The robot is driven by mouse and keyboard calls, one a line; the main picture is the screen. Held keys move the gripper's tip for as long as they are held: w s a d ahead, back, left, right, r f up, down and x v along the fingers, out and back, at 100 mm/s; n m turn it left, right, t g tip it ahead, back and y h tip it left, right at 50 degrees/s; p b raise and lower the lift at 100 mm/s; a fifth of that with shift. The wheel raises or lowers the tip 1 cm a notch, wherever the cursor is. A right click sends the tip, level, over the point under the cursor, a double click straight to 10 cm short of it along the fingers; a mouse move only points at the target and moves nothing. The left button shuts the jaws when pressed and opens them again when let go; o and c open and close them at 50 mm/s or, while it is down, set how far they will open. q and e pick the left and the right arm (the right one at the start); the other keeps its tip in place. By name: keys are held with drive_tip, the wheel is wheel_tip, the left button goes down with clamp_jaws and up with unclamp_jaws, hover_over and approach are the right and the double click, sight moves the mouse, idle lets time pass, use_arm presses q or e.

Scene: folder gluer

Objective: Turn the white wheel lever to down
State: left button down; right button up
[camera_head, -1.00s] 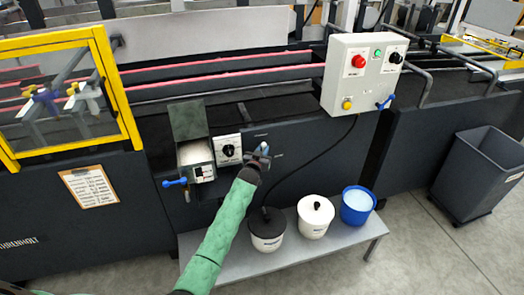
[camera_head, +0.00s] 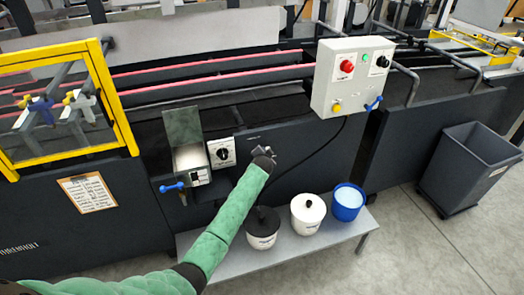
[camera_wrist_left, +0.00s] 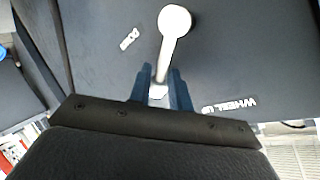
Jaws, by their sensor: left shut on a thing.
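The white wheel lever (camera_wrist_left: 168,52) shows in the left wrist view, with a round hub at the top and a narrow arm running down between my fingers. My left gripper (camera_wrist_left: 160,88) is shut on the free end of this arm. A label reading "WHEEL UP" (camera_wrist_left: 229,106) lies to the right of the fingers, and a smaller label (camera_wrist_left: 129,38), hard to read, is left of the hub. In the head view my left gripper (camera_head: 268,154) is at the dark machine panel, right of the black dial; there it largely hides the lever. My right gripper is not in view.
A black dial (camera_head: 222,153) and an open grey box (camera_head: 192,158) are left of my gripper. A control box (camera_head: 350,78) is at the upper right. Below, a grey bench (camera_head: 275,259) holds two white pots and a blue bucket (camera_head: 348,202). A dark bin (camera_head: 468,170) stands right.

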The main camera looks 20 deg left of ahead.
use_arm(q)
drive_tip(key=d+f+m+g+y, duration=0.1)
drive_tip(key=m, duration=0.1)
drive_tip(key=w+f+m+g+y, duration=0.1)
drive_tip(key=g+y, duration=0.1)
drive_tip(key=shift+w+d+f+m, duration=0.1)
drive_tip(key=shift+d+f+m, duration=0.25)
drive_tip(key=shift+f+m, duration=0.05)
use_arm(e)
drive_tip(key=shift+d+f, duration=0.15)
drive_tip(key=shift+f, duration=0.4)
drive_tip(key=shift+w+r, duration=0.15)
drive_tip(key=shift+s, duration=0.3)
use_arm(q)
drive_tip(key=c, duration=1.6)
unclamp_jaws()
drive_tip(key=shift+o, duration=0.2)
drive_tip(key=shift+d+f, duration=0.1)
drive_tip(key=shift+f, duration=0.05)
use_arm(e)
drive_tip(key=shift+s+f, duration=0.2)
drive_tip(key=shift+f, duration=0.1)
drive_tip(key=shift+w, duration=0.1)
